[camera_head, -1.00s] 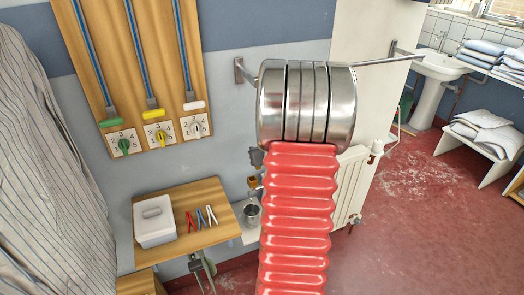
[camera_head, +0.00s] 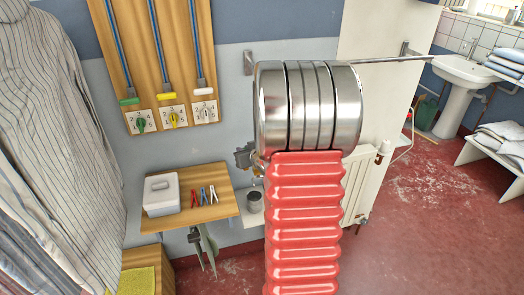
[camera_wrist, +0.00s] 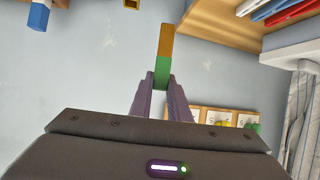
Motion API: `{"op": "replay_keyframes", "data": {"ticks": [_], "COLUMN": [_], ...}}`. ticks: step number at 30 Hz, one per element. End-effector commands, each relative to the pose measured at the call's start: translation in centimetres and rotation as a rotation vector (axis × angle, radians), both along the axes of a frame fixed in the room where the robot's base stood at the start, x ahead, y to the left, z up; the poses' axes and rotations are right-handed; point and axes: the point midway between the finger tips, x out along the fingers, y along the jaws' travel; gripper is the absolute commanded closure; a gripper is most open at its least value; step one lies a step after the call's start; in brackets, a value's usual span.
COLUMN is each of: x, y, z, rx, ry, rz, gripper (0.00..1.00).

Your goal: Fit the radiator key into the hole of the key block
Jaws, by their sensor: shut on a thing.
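My gripper (camera_wrist: 162,88) is shut on the radiator key (camera_wrist: 166,45), a straight bar with a green part at the jaws and a brass-brown part pointing away from them. In the wrist view a small brass block (camera_wrist: 132,4) with a dark centre is cut by the top edge, left of the key's tip and apart from it. It looks like the key block, but too little shows to be sure. In the head view part of my gripper (camera_head: 244,156) shows beside the red arm cover; the key cannot be made out there.
A wooden shelf (camera_head: 222,207) holds a white box (camera_head: 161,196) and several coloured pegs (camera_head: 204,196). A metal cup (camera_head: 254,200) stands right of it. A white radiator (camera_head: 362,185) is behind my arm. A dial board (camera_head: 151,75) and striped cloth (camera_head: 60,140) are at left.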

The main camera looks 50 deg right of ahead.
Motion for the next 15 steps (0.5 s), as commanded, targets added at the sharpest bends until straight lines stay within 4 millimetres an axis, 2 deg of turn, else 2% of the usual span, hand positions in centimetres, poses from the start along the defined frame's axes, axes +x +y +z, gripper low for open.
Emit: {"op": "replay_keyframes", "data": {"ticks": [5,15], "x": [2.7,7.0], "y": [4.7,16.0], "z": [0.4,1.0], "rx": [-0.004,-0.004], "ry": [-0.003,-0.007], "rz": [0.052,0.166], "gripper": [1.0,1.0]}}
